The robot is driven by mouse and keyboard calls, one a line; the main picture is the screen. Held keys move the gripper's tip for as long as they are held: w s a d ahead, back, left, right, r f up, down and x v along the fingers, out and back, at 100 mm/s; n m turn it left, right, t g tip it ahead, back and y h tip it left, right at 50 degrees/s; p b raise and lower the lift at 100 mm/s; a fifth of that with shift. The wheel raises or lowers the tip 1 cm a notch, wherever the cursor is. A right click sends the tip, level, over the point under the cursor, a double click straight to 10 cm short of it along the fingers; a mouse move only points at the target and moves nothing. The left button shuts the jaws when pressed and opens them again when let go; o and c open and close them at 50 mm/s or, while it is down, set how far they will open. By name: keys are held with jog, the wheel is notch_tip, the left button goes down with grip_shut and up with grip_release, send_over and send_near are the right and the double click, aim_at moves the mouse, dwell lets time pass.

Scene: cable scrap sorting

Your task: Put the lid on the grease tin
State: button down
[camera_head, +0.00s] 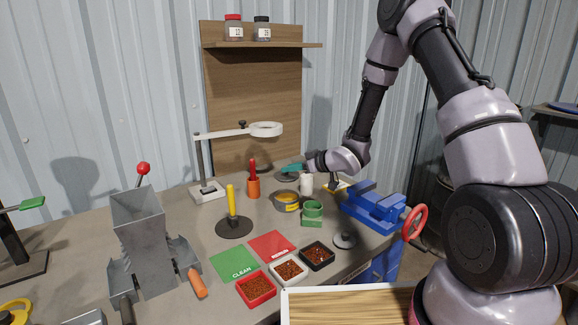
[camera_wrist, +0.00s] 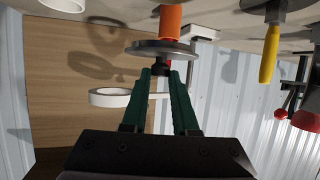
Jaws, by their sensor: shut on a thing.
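The grease tin (camera_head: 286,205) stands open on the bench, a round grey tin with a yellowish band and yellow-brown contents. My gripper (camera_head: 291,169) has teal fingers and is behind the tin, above the bench. In the wrist view my gripper (camera_wrist: 162,75) is shut on the dark knob of a round grey lid (camera_wrist: 150,48). The lid also shows in the head view (camera_head: 284,177), partly hidden by the fingers. It is apart from the tin. The tin cannot be made out in the wrist view.
A magnifier lamp (camera_head: 266,129) rises behind. A blue vise (camera_head: 373,207) is right. A knobbed grey disc (camera_head: 344,241) lies in front.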

jog(key=shift+f, duration=3.75)
jog(key=c, duration=0.6)
grip_release()
